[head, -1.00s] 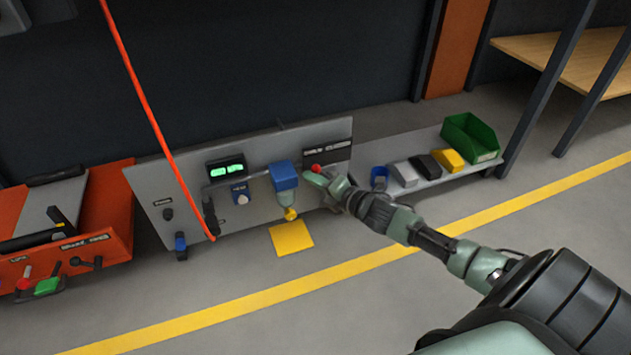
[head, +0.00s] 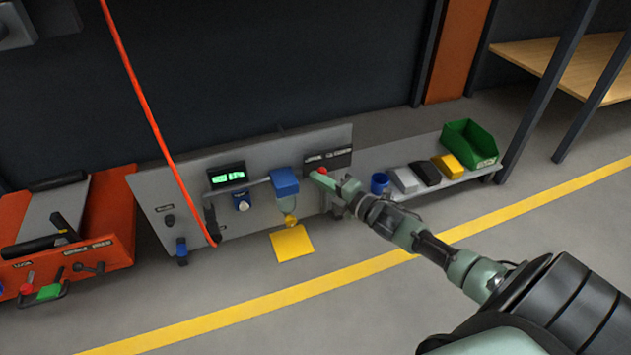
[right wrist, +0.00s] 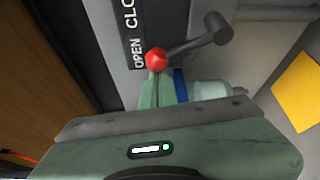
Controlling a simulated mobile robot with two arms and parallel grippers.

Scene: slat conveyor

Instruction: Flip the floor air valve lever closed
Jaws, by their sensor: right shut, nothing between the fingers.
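The valve lever (right wrist: 185,48) is a dark bar with a red ball knob (right wrist: 155,60) at one end and a dark round end at the other. The knob lies beside the word OPEN on a black label plate (right wrist: 131,30). In the head view the red knob (head: 321,171) shows at the right end of a low grey panel (head: 262,212). My right gripper (head: 318,176) is shut and empty. In the right wrist view its fingertips (right wrist: 160,82) are right at the knob; whether they touch it I cannot tell. My left gripper is not in view.
A yellow square (head: 292,243) lies on the floor. A low shelf (head: 440,184) with a green bin (head: 470,144) stands right. An orange machine (head: 105,225) stands left.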

